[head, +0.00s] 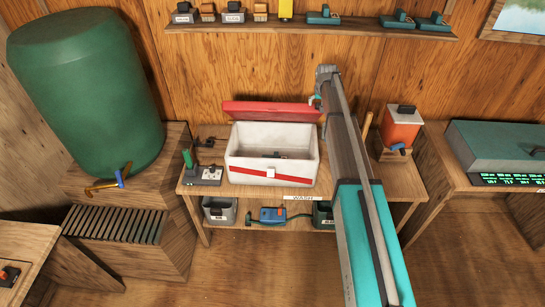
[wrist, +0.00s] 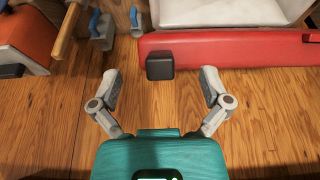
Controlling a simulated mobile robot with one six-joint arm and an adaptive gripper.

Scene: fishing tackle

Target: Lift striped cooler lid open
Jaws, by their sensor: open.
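The cooler (head: 271,170) is a white box with a red stripe and a pale front latch, standing on the wooden bench. Its red lid (head: 270,110) is raised at the back, so the inside shows with small dark items in it. In the wrist view the red lid (wrist: 235,50) runs along the upper right, with a dark block (wrist: 160,66) at its edge. My gripper (wrist: 160,82) is open and empty, its fingers spread either side of and just short of that block. In the head view my gripper (head: 317,101) is at the lid's right end, partly hidden by my arm.
A green barrel (head: 85,90) with a tap stands at left. A small green-handled device (head: 203,172) sits left of the cooler. An orange container (head: 400,128) stands to the right, and a shelf (head: 310,30) with small boxes runs above. Bins (head: 219,211) stand below the bench.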

